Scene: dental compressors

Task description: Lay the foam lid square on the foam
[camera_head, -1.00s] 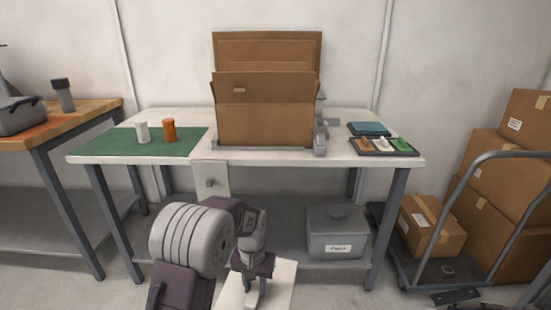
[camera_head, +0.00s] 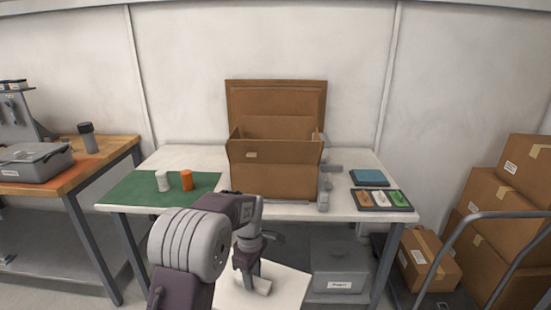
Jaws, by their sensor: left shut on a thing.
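A pale flat sheet, which looks like the foam lid (camera_head: 286,290), is at the bottom middle of the head view, in front of the table. My left gripper (camera_head: 254,284) is shut on it, with the sheet spread around and below the fingers. The open cardboard box (camera_head: 275,182) stands on the table beyond the gripper, its rear flap upright. No foam can be made out inside; the box's front wall hides most of the interior. My right gripper is not in view.
A green mat (camera_head: 140,188) holds a white cylinder (camera_head: 163,181) and an orange one (camera_head: 187,181). A dark tray (camera_head: 381,207) of small parts and a blue pad (camera_head: 370,177) lie right of the box. A grey bin (camera_head: 339,262) sits below; cartons (camera_head: 490,200) stand far right.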

